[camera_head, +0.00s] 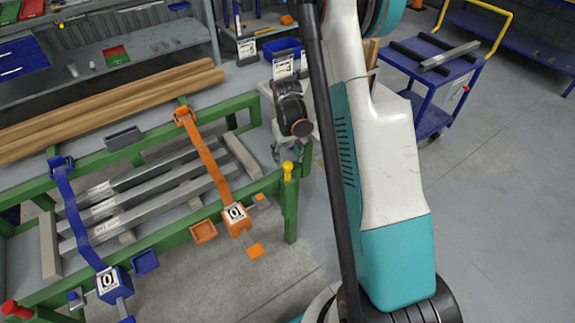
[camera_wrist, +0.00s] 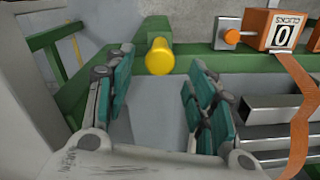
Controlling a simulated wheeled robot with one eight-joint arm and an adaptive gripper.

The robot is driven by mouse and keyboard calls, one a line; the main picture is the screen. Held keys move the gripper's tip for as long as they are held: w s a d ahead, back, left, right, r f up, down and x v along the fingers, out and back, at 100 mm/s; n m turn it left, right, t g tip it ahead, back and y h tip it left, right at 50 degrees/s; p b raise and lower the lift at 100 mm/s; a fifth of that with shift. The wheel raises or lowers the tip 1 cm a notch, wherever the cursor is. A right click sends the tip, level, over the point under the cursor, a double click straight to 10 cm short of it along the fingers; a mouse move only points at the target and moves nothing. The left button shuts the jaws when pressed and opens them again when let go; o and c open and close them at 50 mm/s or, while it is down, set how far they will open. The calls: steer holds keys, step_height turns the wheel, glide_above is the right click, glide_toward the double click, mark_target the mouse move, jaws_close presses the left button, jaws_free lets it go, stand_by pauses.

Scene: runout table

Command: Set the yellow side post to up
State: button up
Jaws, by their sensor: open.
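The yellow side post (camera_head: 288,171) is a short post with a rounded yellow top at the right front corner of the green frame. In the wrist view the yellow post (camera_wrist: 159,58) shows end-on as a round yellow cap on the green rail, beyond the fingers. My gripper (camera_wrist: 160,78) is open and empty, its teal-padded fingers spread to either side of the line to the post. No contact with the post shows. In the head view my gripper is small and partly hidden beside the frame's right end.
The green frame (camera_head: 160,240) holds grey bars under a blue strap (camera_head: 75,215) and an orange strap (camera_head: 205,150), with counter boxes at their front ends. A red post (camera_head: 14,309) stands at the left front. A blue cart (camera_head: 432,85) is at the back right.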

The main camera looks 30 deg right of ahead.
mark_target(288, 165)
steer(key=shift+f+b, duration=0.4)
steer(key=shift+f, duration=1.35)
steer(key=shift+r, duration=0.1)
jaws_close()
